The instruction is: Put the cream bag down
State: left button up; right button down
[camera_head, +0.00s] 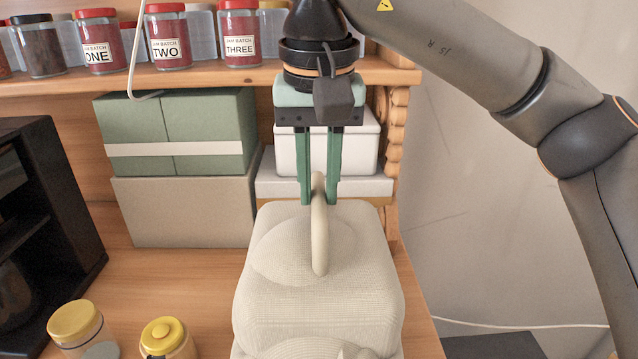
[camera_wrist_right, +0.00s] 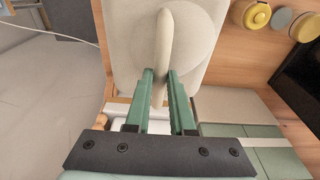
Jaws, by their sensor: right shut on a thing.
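The cream bag (camera_head: 330,305) is at the right end of the wooden dresser top in the head view, with its loop handle (camera_head: 319,245) upright. My right gripper (camera_head: 319,200) points down, with its green fingers on either side of the handle, shut on it. In the right wrist view the handle (camera_wrist_right: 164,55) runs between the two fingertips (camera_wrist_right: 160,75), and the bag's pale top (camera_wrist_right: 125,40) lies beyond. Whether the bag's underside touches the dresser top is hidden. My left gripper is not in view.
A green box (camera_head: 180,120) on a tan box (camera_head: 185,210) and white boxes (camera_head: 360,145) stand behind. Jars labelled ONE, TWO and THREE (camera_head: 240,35) line the shelf above. Yellow-lidded jars (camera_head: 75,322) stand front left, near a dark cabinet (camera_head: 45,200). Bare wood (camera_head: 180,280) lies left of the bag.

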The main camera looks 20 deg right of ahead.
jog(key=shift+f, duration=0.25)
jog(key=c, duration=0.8)
grip_release()
jog(key=shift+o, duration=0.2)
notch_tip(320, 180, up, 12)
jog(key=s, duration=0.2)
jog(key=shift+a, duration=0.2)
